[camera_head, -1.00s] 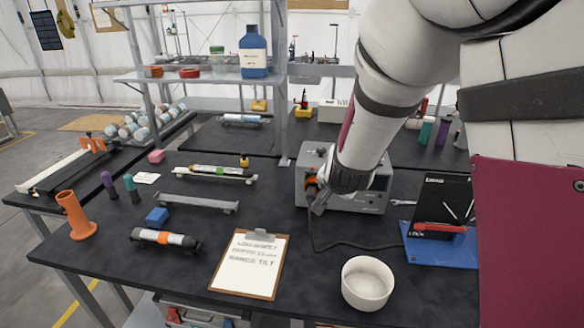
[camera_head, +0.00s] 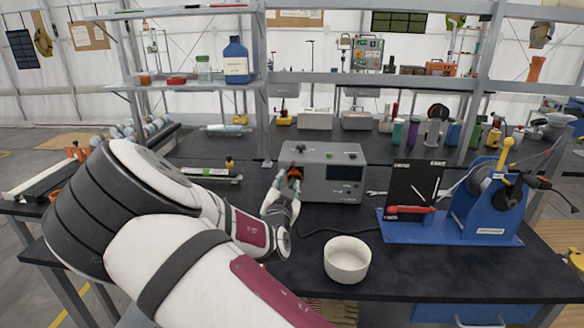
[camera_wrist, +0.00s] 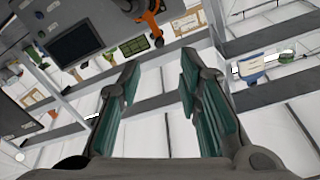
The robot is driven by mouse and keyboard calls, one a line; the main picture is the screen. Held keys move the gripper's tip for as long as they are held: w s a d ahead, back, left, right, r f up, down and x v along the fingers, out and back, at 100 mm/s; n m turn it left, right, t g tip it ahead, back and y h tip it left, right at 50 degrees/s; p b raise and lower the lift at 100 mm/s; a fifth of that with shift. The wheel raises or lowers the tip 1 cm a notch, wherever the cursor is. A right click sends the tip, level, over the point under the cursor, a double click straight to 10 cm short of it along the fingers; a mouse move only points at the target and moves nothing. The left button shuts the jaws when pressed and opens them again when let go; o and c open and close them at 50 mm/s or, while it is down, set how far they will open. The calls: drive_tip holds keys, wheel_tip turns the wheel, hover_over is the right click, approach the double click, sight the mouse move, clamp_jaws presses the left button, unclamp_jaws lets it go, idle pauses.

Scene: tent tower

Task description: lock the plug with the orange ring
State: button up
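The grey box with a dark screen (camera_head: 331,175) stands on the black table. An orange part (camera_head: 294,173), likely the ring around the plug, shows at the left of its front face. In the wrist view the orange part (camera_wrist: 153,17) stands out from the box face (camera_wrist: 113,28) at the top, beyond and between the line of my fingers. My gripper (camera_wrist: 160,85) is open, with nothing between its green-padded fingers. In the head view my gripper (camera_head: 282,198) is just below and in front of the orange part, partly hidden by my wrist. The plug itself is not clear.
A white bowl (camera_head: 347,259) stands in front of the box. A dark cable (camera_head: 322,231) lies on the table. A blue stand with a reel (camera_head: 487,207) and a black panel (camera_head: 413,188) are to the right. Shelf posts rise behind the box.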

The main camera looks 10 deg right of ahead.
sight(292, 166)
drive_tip(key=x, duration=1.2)
drive_tip(key=shift+c, duration=0.4)
